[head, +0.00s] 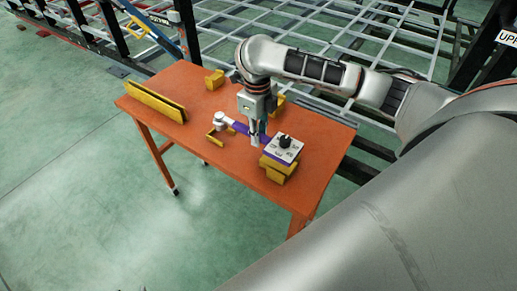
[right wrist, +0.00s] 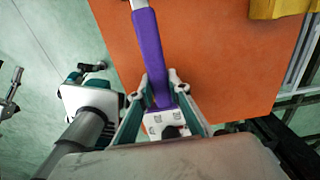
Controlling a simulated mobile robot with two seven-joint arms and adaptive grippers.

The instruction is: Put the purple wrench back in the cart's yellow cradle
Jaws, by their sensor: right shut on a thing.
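The purple wrench (head: 240,127) has a purple handle and a silver head (head: 222,117) pointing left over the orange cart. My right gripper (head: 257,138) points down and is shut on the handle, which also shows in the right wrist view (right wrist: 148,50) running between the fingers (right wrist: 163,95). A yellow bracket (head: 214,138) stands near the wrench head. Yellow blocks (head: 276,172) stand near the handle's other end, below a white plate with a black knob (head: 285,147). I cannot tell whether the wrench touches either yellow part.
The orange cart top (head: 195,90) also holds a long yellow holder (head: 157,102) at left and a small yellow block (head: 214,80) at the back. Another yellow piece is partly hidden behind my right gripper. A grey metal frame (head: 300,30) stands behind the cart.

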